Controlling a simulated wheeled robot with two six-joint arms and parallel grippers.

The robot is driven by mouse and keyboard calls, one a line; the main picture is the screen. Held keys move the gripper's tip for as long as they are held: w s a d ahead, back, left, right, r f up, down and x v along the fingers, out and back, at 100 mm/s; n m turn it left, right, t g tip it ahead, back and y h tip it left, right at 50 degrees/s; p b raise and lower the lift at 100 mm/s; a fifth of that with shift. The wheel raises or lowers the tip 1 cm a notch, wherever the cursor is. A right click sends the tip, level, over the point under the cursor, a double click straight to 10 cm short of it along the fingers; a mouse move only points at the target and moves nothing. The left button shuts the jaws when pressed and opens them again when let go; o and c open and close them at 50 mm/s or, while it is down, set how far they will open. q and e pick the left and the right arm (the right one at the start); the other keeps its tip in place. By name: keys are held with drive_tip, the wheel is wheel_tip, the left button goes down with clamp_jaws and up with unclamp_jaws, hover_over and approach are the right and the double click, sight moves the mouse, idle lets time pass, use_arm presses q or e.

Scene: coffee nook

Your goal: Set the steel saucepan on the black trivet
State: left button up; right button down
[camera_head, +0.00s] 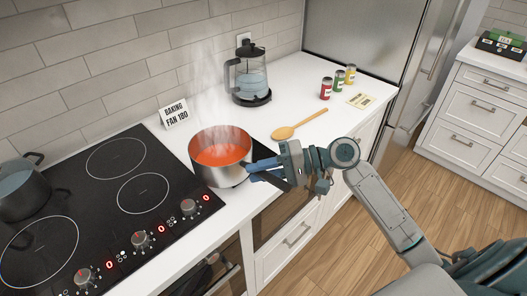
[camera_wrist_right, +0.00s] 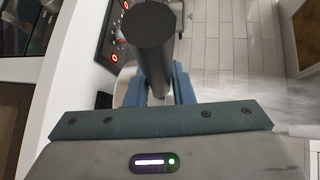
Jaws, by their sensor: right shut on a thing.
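The steel saucepan (camera_head: 206,174) holds steaming orange-red liquid and is upright at the hob's right edge, beside the white worktop. My right gripper (camera_head: 262,167) is shut on its dark handle, to the right of the pan. In the right wrist view the handle (camera_wrist_right: 153,45) stands out between the blue fingers (camera_wrist_right: 157,92). The black trivet (camera_head: 262,151) shows only as a dark patch right of the pan, mostly hidden by the pan and gripper. I cannot tell whether the pan touches it. My left gripper is not in view.
The black hob (camera_head: 110,205) lies left, with a dark pot (camera_head: 22,192) on it. A small sign (camera_head: 174,112), a glass kettle (camera_head: 250,78), a wooden spoon (camera_head: 298,124), three small cans (camera_head: 338,82) and a yellow card (camera_head: 360,100) are on the worktop (camera_head: 290,98).

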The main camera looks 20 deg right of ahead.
drive_tip(key=w+d+f+p, duration=0.4)
drive_tip(key=w+d, duration=0.2)
drive_tip(key=w, duration=0.2)
drive_tip(key=shift+d+f+p, duration=0.15)
drive_tip(key=shift+d+p, duration=0.2)
drive_tip(key=shift+w, duration=0.1)
drive_tip(key=c, duration=1.5)
unclamp_jaws()
drive_tip(key=shift+f, duration=0.15)
drive_tip(key=shift+o, duration=1.2)
drive_tip(key=shift+d, duration=0.1)
